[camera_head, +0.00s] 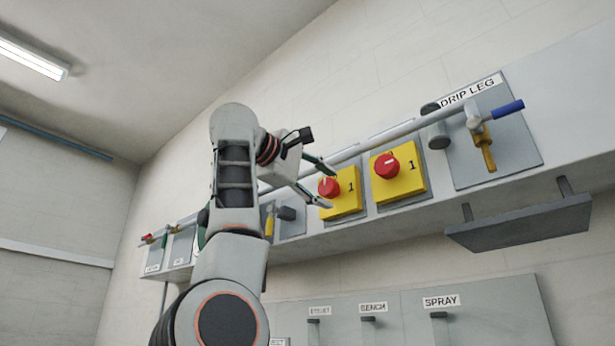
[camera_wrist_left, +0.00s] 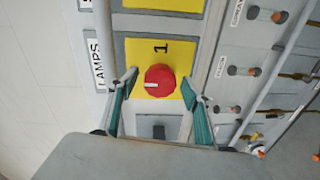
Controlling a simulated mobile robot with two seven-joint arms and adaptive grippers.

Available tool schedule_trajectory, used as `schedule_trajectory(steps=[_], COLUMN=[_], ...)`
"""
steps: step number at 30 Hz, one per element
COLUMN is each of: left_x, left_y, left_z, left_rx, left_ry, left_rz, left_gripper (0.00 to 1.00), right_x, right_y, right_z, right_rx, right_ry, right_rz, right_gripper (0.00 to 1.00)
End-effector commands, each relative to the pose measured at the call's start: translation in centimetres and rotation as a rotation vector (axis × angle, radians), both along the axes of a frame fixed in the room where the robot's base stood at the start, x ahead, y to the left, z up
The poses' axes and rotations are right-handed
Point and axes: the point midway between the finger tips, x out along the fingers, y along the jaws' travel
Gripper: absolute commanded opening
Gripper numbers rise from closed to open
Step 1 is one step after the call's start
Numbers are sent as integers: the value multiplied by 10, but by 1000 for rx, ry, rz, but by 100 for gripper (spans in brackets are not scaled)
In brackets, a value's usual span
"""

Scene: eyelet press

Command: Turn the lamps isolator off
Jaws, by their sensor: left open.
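The lamps isolator is a red round knob (camera_wrist_left: 160,81) on a yellow plate (camera_wrist_left: 177,50) marked "1". A "LAMPS" label (camera_wrist_left: 98,65) stands beside it in the left wrist view. A white mark shows on the knob's left side there. In the head view the knob (camera_head: 328,187) sits on the left of two yellow plates (camera_head: 347,198). My left gripper (camera_head: 329,190) is open, with its fingers at either side of the knob. In the left wrist view its green-padded fingers (camera_wrist_left: 160,84) flank the knob; I cannot tell whether they touch it. My right gripper is not in view.
A second red knob (camera_head: 387,166) on a yellow plate is close on the right. A long pipe (camera_head: 375,140) crosses the panel just above. A valve with a blue handle (camera_head: 507,109) is at the "DRIP LEG" sign. A grey shelf (camera_head: 520,222) juts out below right.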

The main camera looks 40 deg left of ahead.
Motion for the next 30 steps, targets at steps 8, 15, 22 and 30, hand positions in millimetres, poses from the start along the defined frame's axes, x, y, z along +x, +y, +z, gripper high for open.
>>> schedule_trajectory(steps=[8,15,22,30], left_x=[-54,-95,-110,-110], left_y=[3,8,9,10], left_z=[5,6,6,6], left_rx=[-3,-2,-2,-2], left_ry=[-7,-5,-1,-1], left_rz=[-2,-1,0,1], left_gripper=[49,49,49,49], right_x=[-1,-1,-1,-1], right_y=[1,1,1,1], right_z=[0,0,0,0], right_rx=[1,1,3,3], right_ry=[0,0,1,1], right_rz=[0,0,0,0], right_gripper=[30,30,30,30])
